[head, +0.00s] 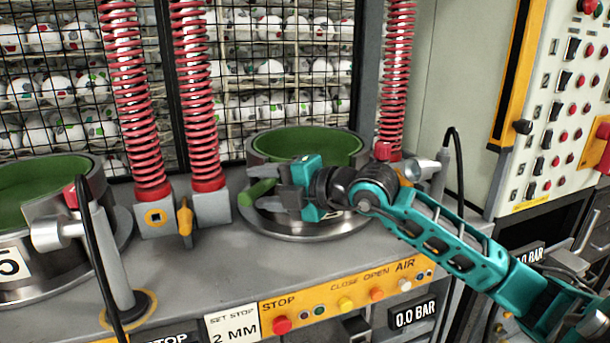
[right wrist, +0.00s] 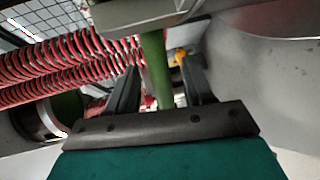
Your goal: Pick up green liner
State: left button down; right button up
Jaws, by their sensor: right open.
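A green liner (head: 310,140) lines the inside of the round metal pot at the middle right in the head view. A short green piece (head: 258,191) shows at the pot's front left, just beyond my right gripper's fingertips; I cannot tell whether it is part of the liner. My right gripper (head: 272,186) is open in front of the pot, pointing left. In the right wrist view a narrow green strip (right wrist: 154,62) stands between the two dark fingers, with gaps on both sides. The gripper hides part of the pot's front wall. My left gripper is not in view.
A second green-lined pot (head: 95,205) stands at the left. Red springs (head: 195,95) rise behind the grey bench, before a mesh with many balls. Metal nozzles on posts stand at the left (head: 52,233) and right (head: 420,170).

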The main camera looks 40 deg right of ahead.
jog(key=shift+w+a+f, duration=0.15)
jog(key=shift+w+a, duration=0.1)
jog(key=shift+w, duration=0.35)
grip_shut()
dwell(0.8)
